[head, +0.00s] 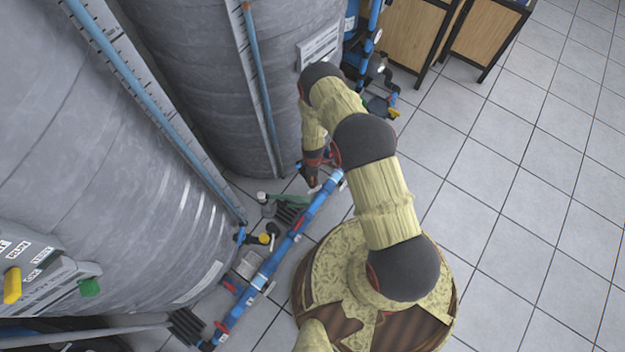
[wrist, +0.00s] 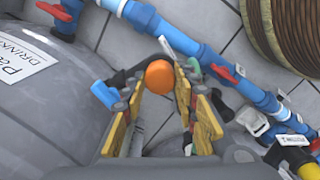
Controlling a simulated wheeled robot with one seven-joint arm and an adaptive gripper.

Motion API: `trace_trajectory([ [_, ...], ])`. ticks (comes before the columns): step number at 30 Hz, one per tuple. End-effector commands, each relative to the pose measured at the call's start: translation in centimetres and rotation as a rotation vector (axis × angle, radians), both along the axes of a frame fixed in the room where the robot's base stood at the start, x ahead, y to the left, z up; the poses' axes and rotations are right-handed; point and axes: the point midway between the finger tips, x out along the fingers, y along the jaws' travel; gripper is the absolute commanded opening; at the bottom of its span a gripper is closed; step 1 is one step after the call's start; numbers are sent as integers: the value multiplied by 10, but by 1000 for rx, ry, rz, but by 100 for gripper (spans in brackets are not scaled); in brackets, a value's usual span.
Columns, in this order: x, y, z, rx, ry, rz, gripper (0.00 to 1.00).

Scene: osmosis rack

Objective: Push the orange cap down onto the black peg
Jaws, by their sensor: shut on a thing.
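The orange cap (wrist: 159,76) shows in the wrist view between the tips of the two yellow-padded fingers of my gripper (wrist: 158,88). My gripper is shut on the cap. In the head view my gripper (head: 312,178) hangs low beside the blue pipe, close to the grey tanks, and I cannot make out the cap there. A dark curved part shows just behind and left of the cap in the wrist view. I cannot tell whether it is the black peg, or whether the cap touches the peg.
A blue pipe (head: 265,272) with red-handled valves (wrist: 222,73) runs close beside my gripper. Large grey tanks (head: 110,170) fill the left side. A yellow knob (head: 264,239) stands near the pipe. Wooden-panelled frames (head: 405,38) stand at the top. Tiled floor at right is clear.

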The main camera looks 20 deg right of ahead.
Motion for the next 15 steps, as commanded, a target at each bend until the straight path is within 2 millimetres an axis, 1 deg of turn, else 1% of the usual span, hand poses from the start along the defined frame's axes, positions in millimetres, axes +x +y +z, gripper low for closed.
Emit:
trace_trajectory([
  [1, 0, 0, 0, 0, 0, 0, 20],
  [4, 0, 0, 0, 0, 0, 0, 15],
  [11, 0, 0, 1, 0, 0, 0, 15],
  [15, 0, 0, 7, 0, 0, 0, 15],
])
